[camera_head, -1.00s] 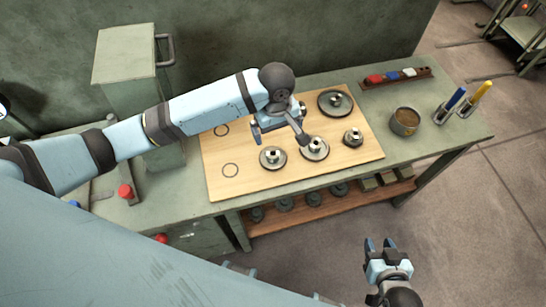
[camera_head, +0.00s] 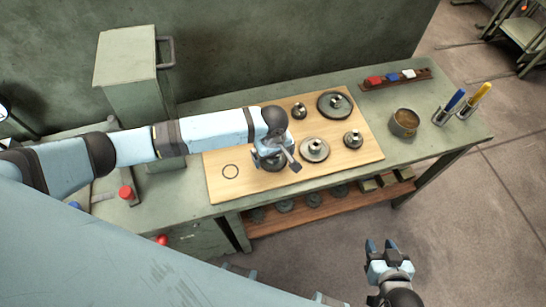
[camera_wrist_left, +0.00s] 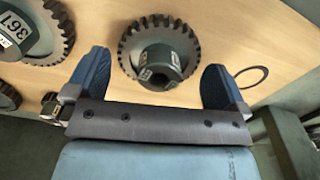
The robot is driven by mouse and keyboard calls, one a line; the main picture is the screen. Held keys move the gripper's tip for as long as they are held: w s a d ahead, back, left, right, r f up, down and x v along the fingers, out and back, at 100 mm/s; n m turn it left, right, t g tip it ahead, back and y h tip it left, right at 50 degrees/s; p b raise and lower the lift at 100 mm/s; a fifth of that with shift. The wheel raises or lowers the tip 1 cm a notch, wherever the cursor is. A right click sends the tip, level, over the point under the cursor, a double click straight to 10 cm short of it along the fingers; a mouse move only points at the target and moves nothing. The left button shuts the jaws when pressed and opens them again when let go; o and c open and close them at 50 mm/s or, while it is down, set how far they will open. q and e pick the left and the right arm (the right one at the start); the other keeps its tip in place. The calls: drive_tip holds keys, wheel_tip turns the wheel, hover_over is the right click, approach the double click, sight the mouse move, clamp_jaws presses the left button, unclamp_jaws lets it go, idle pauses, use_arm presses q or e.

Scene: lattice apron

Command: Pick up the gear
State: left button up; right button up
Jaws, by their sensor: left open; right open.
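Several gears stand on the wooden board (camera_head: 215,187). In the head view, one gear (camera_head: 272,165) is mostly hidden under my left gripper (camera_head: 276,158). In the left wrist view, a toothed gear (camera_wrist_left: 186,43) with a raised hub lies between the two blue fingers of my open left gripper (camera_wrist_left: 156,70), with gaps on both sides. Other gears are a light one (camera_head: 314,149) just right of the gripper, a small one (camera_head: 353,139), another small one (camera_head: 299,111) and a large dark one (camera_head: 335,104) at the back. My right gripper (camera_head: 381,248) is open and empty, off the bench.
A drawn circle (camera_head: 230,171) on the board is bare. A round tin (camera_head: 405,122), a block rack (camera_head: 395,79) and two upright handled tools (camera_head: 466,101) stand on the bench's right. A green cabinet (camera_head: 136,85) stands behind left. The lower shelf (camera_head: 300,219) holds several parts.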

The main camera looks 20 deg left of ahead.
use_arm(q)
drive_tip(key=shift+f, duration=0.35)
drive_tip(key=shift+r, duration=0.1)
drive_tip(key=c, duration=1.2)
drive_tip(key=shift+o, duration=0.2)
